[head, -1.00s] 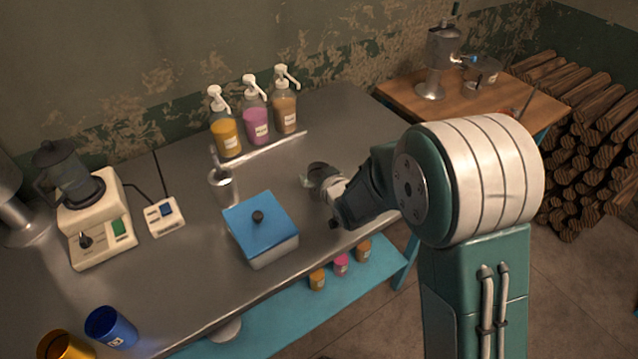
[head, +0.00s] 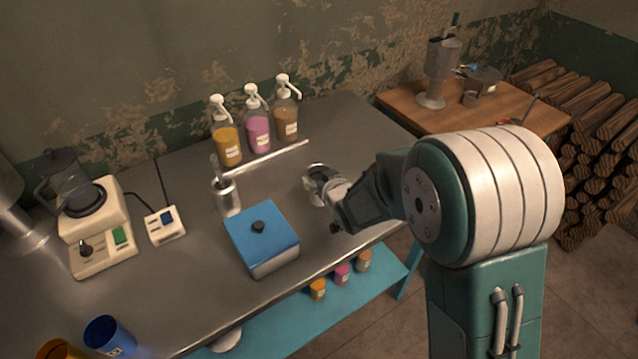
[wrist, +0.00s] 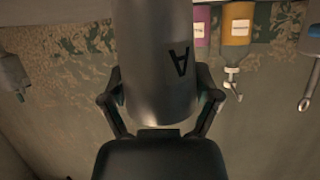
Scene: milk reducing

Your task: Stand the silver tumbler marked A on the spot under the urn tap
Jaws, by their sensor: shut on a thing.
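The silver tumbler (wrist: 160,60) fills the upper middle of the wrist view, with a black letter A that reads upside down there. My gripper (wrist: 162,98) is shut on it, one finger on each side. In the head view the tumbler (head: 313,196) is partly covered by my gripper (head: 328,187), over the right part of the metal counter. I cannot tell whether its base touches the counter. A silver vessel with a blue-handled tap (head: 440,72) stands on the wooden table; it may be the urn. The spot under the tap is not clear to see.
Several things stand on the counter (head: 190,270): a blue-lidded box (head: 262,240) left of my gripper, a utensil pot (head: 226,198), pump bottles (head: 257,130) behind, and a blender (head: 90,225). Logs (head: 590,150) are stacked at right.

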